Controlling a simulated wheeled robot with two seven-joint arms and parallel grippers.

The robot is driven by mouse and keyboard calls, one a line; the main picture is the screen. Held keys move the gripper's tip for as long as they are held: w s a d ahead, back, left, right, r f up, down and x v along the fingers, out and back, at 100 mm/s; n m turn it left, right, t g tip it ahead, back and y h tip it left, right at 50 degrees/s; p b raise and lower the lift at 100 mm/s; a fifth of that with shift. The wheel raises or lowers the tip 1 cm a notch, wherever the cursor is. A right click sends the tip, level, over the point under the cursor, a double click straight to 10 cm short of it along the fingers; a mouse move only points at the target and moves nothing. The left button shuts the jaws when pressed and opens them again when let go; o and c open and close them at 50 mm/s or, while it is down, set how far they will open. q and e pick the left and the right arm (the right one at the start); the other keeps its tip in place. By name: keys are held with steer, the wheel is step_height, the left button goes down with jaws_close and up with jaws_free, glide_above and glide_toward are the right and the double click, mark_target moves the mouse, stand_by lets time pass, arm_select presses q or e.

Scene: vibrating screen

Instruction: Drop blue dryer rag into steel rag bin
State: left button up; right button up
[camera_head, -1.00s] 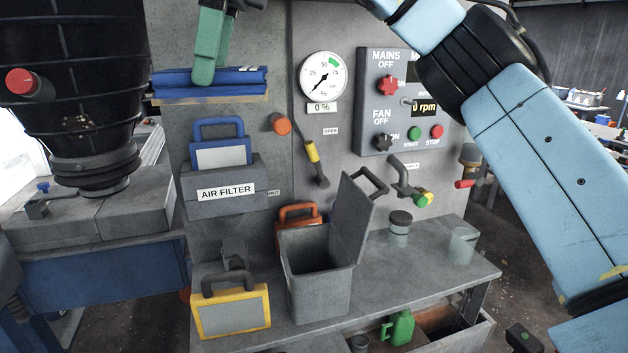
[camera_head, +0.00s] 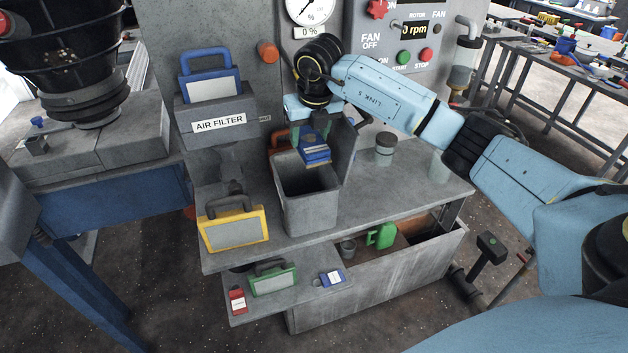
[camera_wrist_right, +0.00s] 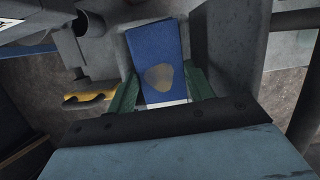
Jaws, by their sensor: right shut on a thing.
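The blue rag (camera_head: 315,150) is folded and hangs in my right gripper (camera_head: 312,138), just above the open mouth of the steel rag bin (camera_head: 308,208). The bin is a grey box on the bench with its lid raised at the right. In the right wrist view the blue rag (camera_wrist_right: 156,55), with a tan patch, sits between the green fingers of my right gripper (camera_wrist_right: 162,88). The bin's inside is partly hidden behind the rag. My left gripper is not in view.
A yellow-framed filter (camera_head: 233,225) stands left of the bin, and the air filter box (camera_head: 217,122) is above it. A jar (camera_head: 384,150) stands on the bench to the right. A control panel (camera_head: 400,35) is behind my right arm.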

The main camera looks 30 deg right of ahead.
steer(key=shift+f+b, duration=0.35)
steer(key=shift+f, duration=0.25)
step_height(320, 180, down, 5)
steer(key=b, duration=0.3)
steer(key=shift+r, duration=0.1)
steer(key=o, duration=1)
steer(key=shift+c, duration=0.2)
steer(key=b+v, duration=0.1)
steer(key=v, duration=1.2)
steer(key=shift+a+r, duration=0.1)
steer(key=shift+r, duration=0.1)
